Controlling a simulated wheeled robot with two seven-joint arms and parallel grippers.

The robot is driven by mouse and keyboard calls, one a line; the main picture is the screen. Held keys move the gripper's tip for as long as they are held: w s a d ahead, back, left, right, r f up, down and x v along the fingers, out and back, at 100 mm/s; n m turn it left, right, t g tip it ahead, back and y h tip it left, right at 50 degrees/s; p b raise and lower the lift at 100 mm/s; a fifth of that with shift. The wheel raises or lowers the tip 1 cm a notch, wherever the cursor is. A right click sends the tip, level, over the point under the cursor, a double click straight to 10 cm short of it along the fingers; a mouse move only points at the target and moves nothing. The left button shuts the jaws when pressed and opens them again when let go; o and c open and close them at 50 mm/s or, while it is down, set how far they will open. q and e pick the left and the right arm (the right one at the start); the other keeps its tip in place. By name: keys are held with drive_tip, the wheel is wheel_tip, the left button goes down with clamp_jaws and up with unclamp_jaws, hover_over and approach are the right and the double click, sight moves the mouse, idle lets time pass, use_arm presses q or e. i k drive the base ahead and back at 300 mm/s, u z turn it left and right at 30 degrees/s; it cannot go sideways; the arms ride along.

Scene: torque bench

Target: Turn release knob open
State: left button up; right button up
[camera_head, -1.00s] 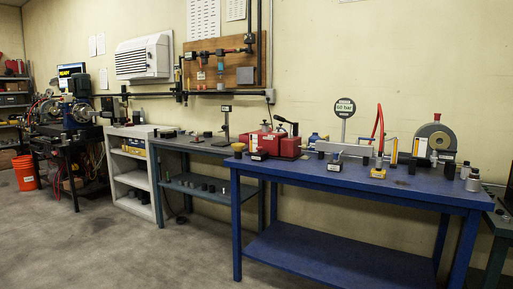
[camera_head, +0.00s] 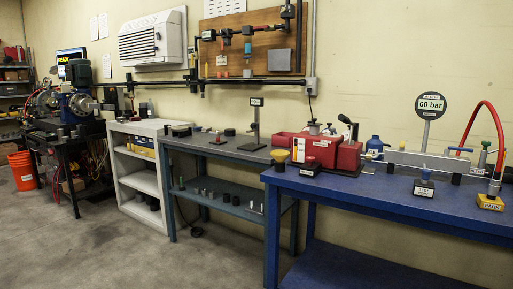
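A red pump unit (camera_head: 325,150) stands on the left part of the blue bench (camera_head: 375,198). It has small fittings on top and a lever with a dark knob (camera_head: 345,119) at its right end. A yellow knob-like piece (camera_head: 280,156) on a dark base sits at the bench's left corner. I cannot tell which of these is the release knob, or whether it is open. Neither of my grippers is in view.
A round "60 bar" sign (camera_head: 430,106) stands behind a grey bar-shaped fixture (camera_head: 425,161). A red hose (camera_head: 485,112) arches at the right above a yellow "PARK" block (camera_head: 490,202). A grey-green bench (camera_head: 225,150) and white shelf (camera_head: 140,165) stand left. Open floor lies in front.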

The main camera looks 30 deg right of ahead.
sight(310, 159)
drive_tip(key=z, duration=0.25)
drive_tip(key=i, duration=1.2)
drive_tip(key=z, duration=0.7)
